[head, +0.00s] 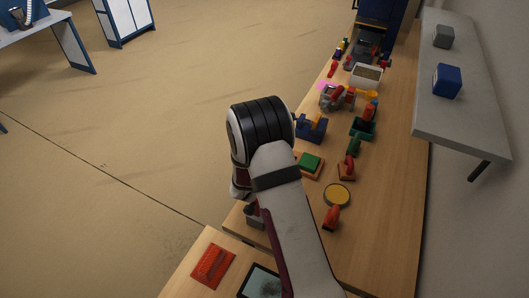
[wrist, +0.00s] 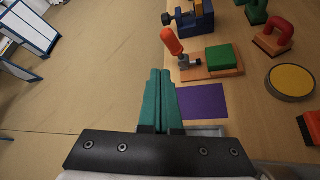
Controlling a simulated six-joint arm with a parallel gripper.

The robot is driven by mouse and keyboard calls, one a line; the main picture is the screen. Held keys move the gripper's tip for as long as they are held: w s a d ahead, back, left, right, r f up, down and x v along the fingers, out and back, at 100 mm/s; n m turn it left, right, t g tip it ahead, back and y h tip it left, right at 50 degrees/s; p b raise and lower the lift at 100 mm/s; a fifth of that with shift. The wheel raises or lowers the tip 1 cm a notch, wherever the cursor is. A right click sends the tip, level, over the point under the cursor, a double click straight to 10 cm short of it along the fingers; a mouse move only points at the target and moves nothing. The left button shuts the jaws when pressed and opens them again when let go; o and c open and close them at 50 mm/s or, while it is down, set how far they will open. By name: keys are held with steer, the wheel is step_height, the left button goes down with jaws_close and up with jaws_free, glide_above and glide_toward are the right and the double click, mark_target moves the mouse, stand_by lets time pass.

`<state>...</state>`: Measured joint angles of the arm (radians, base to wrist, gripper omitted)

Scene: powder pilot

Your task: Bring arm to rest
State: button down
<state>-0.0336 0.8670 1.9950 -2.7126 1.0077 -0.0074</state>
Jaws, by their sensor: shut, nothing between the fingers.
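My gripper (wrist: 160,75) has two teal fingers, pressed together with nothing between them. In the wrist view it points out past the left edge of the wooden bench, with bare floor left of its tips. In the head view my arm (head: 285,205) reaches up over the bench's left edge. The gripper's fingertips are hidden there behind my own wrist.
A purple sheet (wrist: 203,104) lies right of the fingers. Beyond it are a board with a green block (wrist: 221,58), an orange-handled tool (wrist: 172,41) and a blue vise (wrist: 195,22). A yellow disc (head: 337,195) lies farther right. The floor (head: 150,110) at left is clear.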

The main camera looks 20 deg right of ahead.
steer(key=shift+s+a+r, duration=0.1)
steer(key=shift+s, duration=0.1)
steer(key=s+d+r+m+g+h, duration=0.2)
steer(key=s+d+r+m+g, duration=0.2)
steer(key=s+r+m, duration=0.35)
steer(key=s+d+r+m+g+h, duration=0.3)
steer(key=s+d+r+m, duration=0.2)
steer(key=s+r+m, duration=0.3)
steer(key=s+a+f+m+g+y, duration=0.15)
steer(key=s+a+m+y, duration=0.35)
steer(key=s, duration=0.5)
steer(key=s+a+m+g+y, duration=0.3)
steer(key=s+a+m, duration=0.3)
steer(key=s, duration=0.4)
steer(key=s+a+r+m+y, duration=0.1)
steer(key=s+a+m+y, duration=0.2)
steer(key=a, duration=0.7)
steer(key=shift+s+a+t+y, duration=0.2)
steer(key=shift+s+t+y, duration=0.15)
steer(key=shift+y, duration=0.85)
